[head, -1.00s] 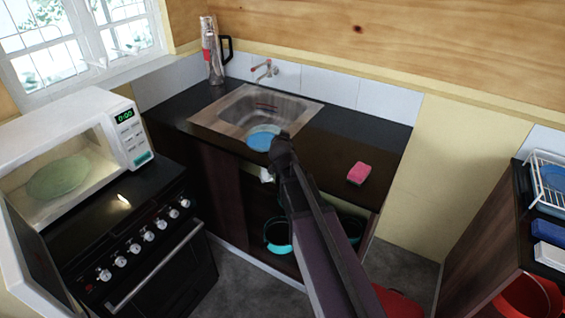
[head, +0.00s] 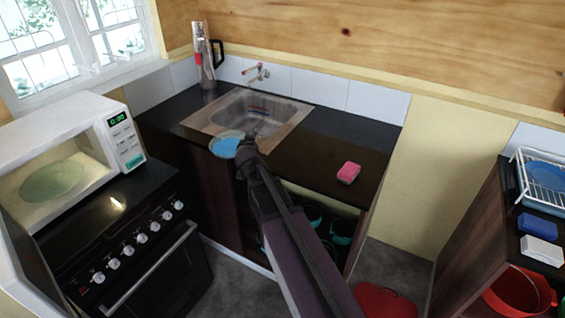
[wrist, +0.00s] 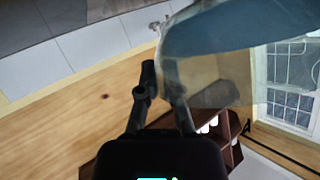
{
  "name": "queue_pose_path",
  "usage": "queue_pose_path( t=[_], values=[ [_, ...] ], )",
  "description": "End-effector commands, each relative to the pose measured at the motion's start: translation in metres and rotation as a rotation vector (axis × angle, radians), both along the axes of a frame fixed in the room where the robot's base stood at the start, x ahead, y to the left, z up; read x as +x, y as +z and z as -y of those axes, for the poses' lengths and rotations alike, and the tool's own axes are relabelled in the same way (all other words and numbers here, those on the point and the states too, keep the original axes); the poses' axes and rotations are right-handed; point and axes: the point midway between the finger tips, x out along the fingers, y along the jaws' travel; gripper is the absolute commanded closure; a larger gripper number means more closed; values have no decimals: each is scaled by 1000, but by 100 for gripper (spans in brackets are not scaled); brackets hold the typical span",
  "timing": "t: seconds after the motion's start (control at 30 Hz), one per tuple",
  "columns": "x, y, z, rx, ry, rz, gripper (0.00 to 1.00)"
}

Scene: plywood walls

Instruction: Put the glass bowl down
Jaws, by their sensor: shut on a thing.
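The glass bowl (head: 226,145) shows in the head view as a small bowl with blue in it, in front of the sink's near edge. My gripper (head: 247,150) is shut on its right side. In the wrist view the bowl (wrist: 205,75) is large and close, with a clear wall and a blue part inside. One finger of my gripper (wrist: 165,95) lies against the bowl's wall. The bowl looks held above the counter's front edge; the exact height cannot be told.
A steel sink (head: 285,122) is set in the black counter (head: 345,130). A pink sponge (head: 348,172) lies on the counter's right part. A microwave (head: 125,135) stands on the stove (head: 150,235) at left. A dish rack (head: 545,170) stands at right. The counter right of the sink has free room.

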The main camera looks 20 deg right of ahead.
Motion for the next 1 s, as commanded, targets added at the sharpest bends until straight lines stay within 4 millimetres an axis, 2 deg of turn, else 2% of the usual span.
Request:
queue_pose_path(
  t=[0.27,0.47,0.67,1.0],
  values=[
    [-2,-1,5,1,-10,1,100],
    [-13,-9,12,8,-53,-6,100],
    [-39,-26,27,20,-158,-14,100],
    [-106,-60,71,57,-469,-12,100]
  ],
)
